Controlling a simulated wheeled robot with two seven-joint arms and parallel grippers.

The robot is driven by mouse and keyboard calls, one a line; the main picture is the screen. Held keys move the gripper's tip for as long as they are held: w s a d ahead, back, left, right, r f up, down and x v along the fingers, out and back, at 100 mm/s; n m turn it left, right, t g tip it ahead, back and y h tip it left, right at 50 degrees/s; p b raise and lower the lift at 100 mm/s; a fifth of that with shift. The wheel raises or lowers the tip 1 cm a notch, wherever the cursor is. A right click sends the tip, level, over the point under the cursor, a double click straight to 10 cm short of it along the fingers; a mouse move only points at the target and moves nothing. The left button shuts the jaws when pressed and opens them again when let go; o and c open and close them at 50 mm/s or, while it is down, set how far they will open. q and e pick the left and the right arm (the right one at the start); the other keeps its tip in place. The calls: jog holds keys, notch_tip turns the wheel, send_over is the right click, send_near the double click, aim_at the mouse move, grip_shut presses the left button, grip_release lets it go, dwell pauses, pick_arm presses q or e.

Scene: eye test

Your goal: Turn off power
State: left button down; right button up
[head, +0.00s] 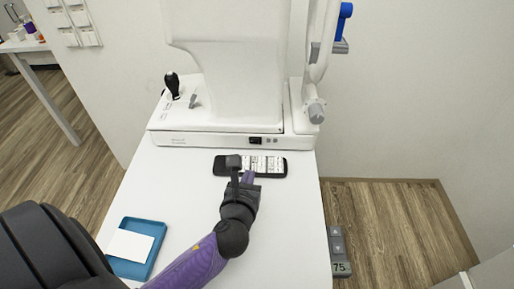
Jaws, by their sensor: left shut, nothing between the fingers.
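A white eye-test machine (225,85) stands at the back of the white table (190,190). A small black power switch (255,140) is on the front of its base, right of the middle. Whether the switch is on or off is too small to tell. My left gripper (242,170) is shut and empty. It is over a black phone-like device (222,165) with a lit, printed face, in front of the base and a little below the switch in the picture. My right gripper is not in view.
A black joystick (172,86) stands on the base's left side. A blue tray (157,232) with white paper lies at the table's front left. A dark chair (48,250) is at lower left. A pedal-like grey unit (339,250) is right of the table.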

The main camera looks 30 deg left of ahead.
aim_at(259, 143)
pick_arm(q)
jog(key=b+x, duration=0.4)
jog(key=x, duration=0.6)
jog(key=shift+w+a+r, duration=0.15)
jog(key=shift+w, duration=0.05)
jog(key=shift+w+a, duration=0.15)
jog(key=shift+w, duration=0.2)
jog(key=shift+w+a+r, duration=0.15)
jog(key=shift+w, duration=0.1)
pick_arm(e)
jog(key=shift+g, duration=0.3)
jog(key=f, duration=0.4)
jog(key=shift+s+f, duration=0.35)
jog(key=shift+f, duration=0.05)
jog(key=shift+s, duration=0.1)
